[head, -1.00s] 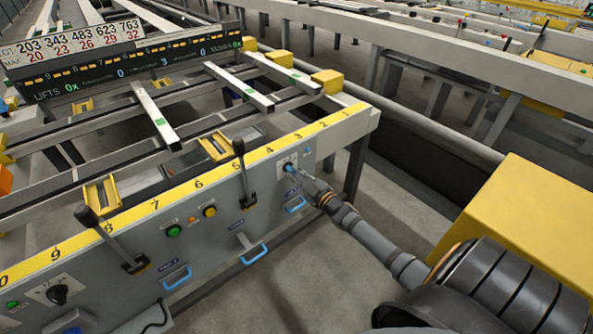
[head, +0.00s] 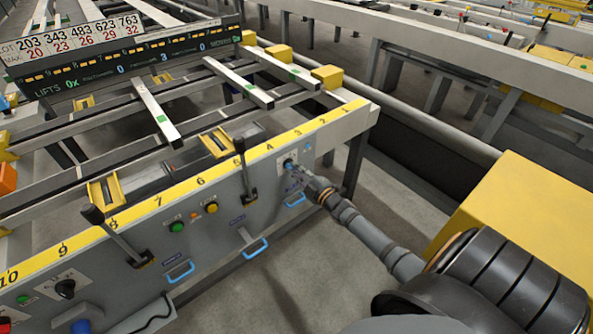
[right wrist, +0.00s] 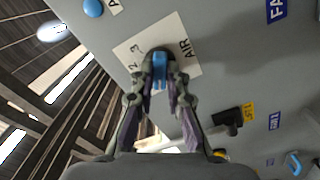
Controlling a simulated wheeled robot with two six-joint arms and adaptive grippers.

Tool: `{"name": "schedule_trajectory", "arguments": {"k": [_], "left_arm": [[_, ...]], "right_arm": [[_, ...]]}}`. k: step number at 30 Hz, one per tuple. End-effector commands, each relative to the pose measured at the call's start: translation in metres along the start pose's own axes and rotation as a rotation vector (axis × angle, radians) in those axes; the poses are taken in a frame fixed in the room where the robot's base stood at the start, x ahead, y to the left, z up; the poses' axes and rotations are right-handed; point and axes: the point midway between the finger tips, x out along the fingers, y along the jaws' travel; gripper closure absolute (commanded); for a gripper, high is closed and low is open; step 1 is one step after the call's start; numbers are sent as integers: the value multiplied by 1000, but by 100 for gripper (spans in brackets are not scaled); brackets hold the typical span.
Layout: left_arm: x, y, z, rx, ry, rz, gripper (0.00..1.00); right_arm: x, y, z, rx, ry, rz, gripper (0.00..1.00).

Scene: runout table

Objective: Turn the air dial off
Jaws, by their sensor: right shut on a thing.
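The air dial (right wrist: 158,53) sits on a white plate (right wrist: 128,46) marked "AIR", with the numbers 2 and 3 showing, in the right wrist view. In the head view the dial (head: 289,163) is small, near the right end of the grey panel. My right gripper (right wrist: 160,78) is shut on the dial, its fingers on either side of a blue part in front of the black knob. In the head view my right gripper (head: 299,173) reaches the panel from the lower right. The fingers partly hide the dial, and its exact setting is unclear. My left gripper is not in view.
Two black-knobbed levers (head: 98,218) (head: 241,150) stick out from the panel. A green button (head: 177,227), a yellow button (head: 211,207) and blue handles (head: 255,248) are left of the dial. A yellow block (head: 530,215) stands at right. Open floor lies before the panel.

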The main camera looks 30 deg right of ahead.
Motion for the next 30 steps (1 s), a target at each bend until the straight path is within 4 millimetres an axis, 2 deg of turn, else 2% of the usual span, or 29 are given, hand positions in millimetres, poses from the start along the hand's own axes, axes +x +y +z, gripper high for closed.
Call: {"name": "schedule_trajectory", "arguments": {"k": [5, 6, 11, 22, 26, 30], "left_arm": [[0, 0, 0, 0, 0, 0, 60], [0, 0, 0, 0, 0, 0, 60], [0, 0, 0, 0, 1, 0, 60], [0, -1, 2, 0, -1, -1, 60], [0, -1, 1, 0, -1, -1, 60], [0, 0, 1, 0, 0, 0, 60]], "right_arm": [[-1, -1, 0, 1, -1, -2, 100], [-1, -1, 0, 1, -1, -2, 85], [0, -1, 0, 2, -1, -1, 63], [-6, -1, 1, 0, -1, -2, 63], [-27, -2, 1, 1, -1, -5, 63], [-58, -2, 1, 0, 0, -7, 63]]}}
